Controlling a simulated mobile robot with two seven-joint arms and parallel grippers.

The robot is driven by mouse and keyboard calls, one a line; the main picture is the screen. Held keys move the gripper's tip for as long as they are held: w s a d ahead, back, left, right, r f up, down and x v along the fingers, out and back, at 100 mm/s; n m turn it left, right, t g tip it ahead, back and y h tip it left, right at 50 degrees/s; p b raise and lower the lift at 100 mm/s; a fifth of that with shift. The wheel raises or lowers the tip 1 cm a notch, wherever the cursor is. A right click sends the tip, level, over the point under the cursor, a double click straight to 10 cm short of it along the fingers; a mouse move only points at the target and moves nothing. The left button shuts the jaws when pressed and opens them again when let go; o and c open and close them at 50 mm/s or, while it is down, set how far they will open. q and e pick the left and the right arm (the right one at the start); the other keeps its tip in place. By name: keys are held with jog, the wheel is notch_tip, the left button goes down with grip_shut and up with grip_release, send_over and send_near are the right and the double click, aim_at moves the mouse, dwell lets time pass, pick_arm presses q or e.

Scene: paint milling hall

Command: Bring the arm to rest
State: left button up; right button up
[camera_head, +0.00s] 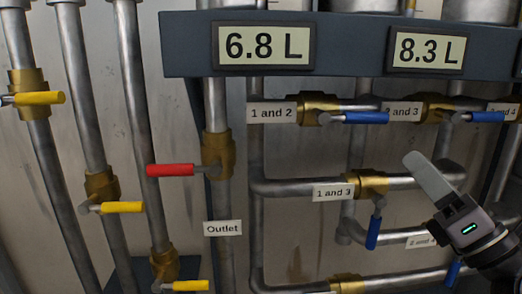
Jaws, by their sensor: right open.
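My right gripper (418,166) comes in from the lower right, in front of the pipes. One long grey finger shows, pointing up and left; the other finger is not distinct. It is open, and nothing shows held in it. The finger overlaps the pipe right of the "1 and 3" valve (372,184) in the picture; I cannot tell whether they touch. The gripper body partly covers the "2 and 4" label (420,241). My left gripper is not in view.
Blue handles (365,118) (487,117) lie along the upper pipe; the "1 and 3" blue handle (373,232) hangs down. Yellow handles (40,98) cross the left pipes. Displays (264,46) (426,49) read 6.8 L and 8.3 L.

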jog(key=s+d+f+m+g+h, duration=0.2)
jog(key=f+m+h, duration=0.3)
jog(key=f+m, duration=0.35)
jog(key=s+d+f+m+g+h, duration=0.1)
jog(key=d+f+m+g+h, duration=0.1)
jog(key=f+m+h, duration=0.65)
jog(key=s+d+f+m+g+h, duration=0.25)
jog(key=f+m, duration=0.35)
jog(key=m, duration=0.4)
jog(key=s+a+f+m+g+y, duration=0.2)
jog(key=s+a+f+m+g, duration=0.2)
jog(key=s+f+g, duration=0.35)
jog(key=s+a+f+m+g+y, duration=0.3)
jog(key=s+a+f+m+g, duration=0.1)
jog(key=s+f, duration=0.6)
jog(key=w+a+r+n+t+y+p, duration=0.1)
jog(key=w+t+p, duration=0.4)
jog(key=p, duration=0.5)
jog(key=shift+w+a+r+t, duration=0.4)
jog(key=shift+a+r+t, duration=0.15)
jog(key=shift+a+t, duration=0.45)
